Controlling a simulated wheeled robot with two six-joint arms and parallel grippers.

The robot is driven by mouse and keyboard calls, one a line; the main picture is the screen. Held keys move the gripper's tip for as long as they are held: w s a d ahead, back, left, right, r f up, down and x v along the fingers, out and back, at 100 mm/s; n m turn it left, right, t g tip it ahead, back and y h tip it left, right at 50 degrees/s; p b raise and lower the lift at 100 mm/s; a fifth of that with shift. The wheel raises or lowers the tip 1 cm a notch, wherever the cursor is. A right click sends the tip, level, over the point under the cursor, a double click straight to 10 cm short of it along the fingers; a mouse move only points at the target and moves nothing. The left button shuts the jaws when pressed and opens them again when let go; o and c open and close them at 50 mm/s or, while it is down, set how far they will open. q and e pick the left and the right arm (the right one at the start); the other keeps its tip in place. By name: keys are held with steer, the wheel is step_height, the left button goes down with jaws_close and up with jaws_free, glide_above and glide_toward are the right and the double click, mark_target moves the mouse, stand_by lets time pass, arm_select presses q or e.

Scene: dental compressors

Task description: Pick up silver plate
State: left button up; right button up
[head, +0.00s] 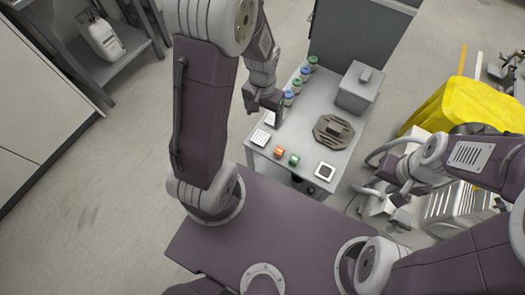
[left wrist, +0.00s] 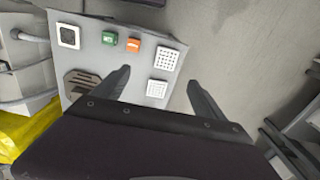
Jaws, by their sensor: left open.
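Two pale silver square plates with dotted tops lie at the left edge of the grey table. The nearer one (head: 260,137) also shows in the left wrist view (left wrist: 166,57). The farther one (head: 270,117) is partly covered by my left gripper (head: 268,108) in the head view. In the left wrist view this plate (left wrist: 156,88) appears between the spread fingers of my left gripper (left wrist: 157,78). That gripper is open and empty, above the table. My right gripper (head: 393,192) is right of the table, away from the plates; its finger opening is unclear.
The table (head: 310,110) holds a brown disc-shaped part (head: 333,130), a lidded grey box (head: 358,87), several small jars, an orange cube (head: 279,152), a green cube (head: 294,160) and a dark-centred square (head: 325,171). A yellow-covered object (head: 465,105) stands right.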

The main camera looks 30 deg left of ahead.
arm_select(q)
steer(key=b, duration=0.4)
glide_toward(260, 138)
steer(key=shift+w+d+r, duration=0.25)
steer(key=shift+w+d, duration=0.05)
steer(key=shift+w, duration=0.05)
arm_select(e)
step_height(260, 138, down, 7)
steer(key=shift+a, duration=0.2)
arm_select(q)
step_height(260, 138, down, 4)
steer(key=shift+r+b, duration=0.1)
steer(key=shift+b, duration=0.9)
steer(key=f+b, duration=0.2)
steer(key=f, duration=0.1)
steer(key=f+b, duration=0.1)
steer(key=shift+s+a+f+b, duration=0.3)
steer(key=shift+s+f, duration=0.05)
steer(key=shift+s, duration=0.05)
steer(key=shift+f, duration=0.35)
steer(key=shift+r, duration=0.2)
steer(key=c, duration=1.6)
arm_select(e)
step_height(260, 138, down, 6)
steer(key=shift+w+r, duration=0.1)
steer(key=shift+r, duration=0.05)
